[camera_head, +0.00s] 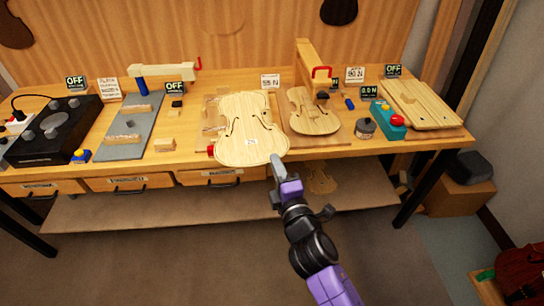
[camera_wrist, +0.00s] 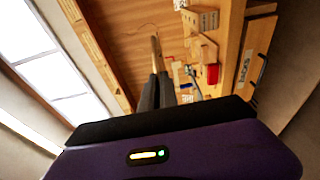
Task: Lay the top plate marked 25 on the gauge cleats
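A pale violin top plate (camera_head: 240,125) with two f-holes and a small white label hangs over the bench's front edge, label facing the head camera. The number is too small to read surely. My gripper (camera_head: 276,160) is at the plate's lower right edge. In the wrist view the plate (camera_wrist: 155,52) shows nearly edge-on between the dark fingers (camera_wrist: 157,88), which look shut on it.
A second violin plate (camera_head: 313,112) lies right of the held one, near a wooden post with a red clamp (camera_head: 321,72). A black box with knobs (camera_head: 55,130) stands far left. A teal box with a red button (camera_head: 389,119) and a slatted board (camera_head: 420,104) are at right.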

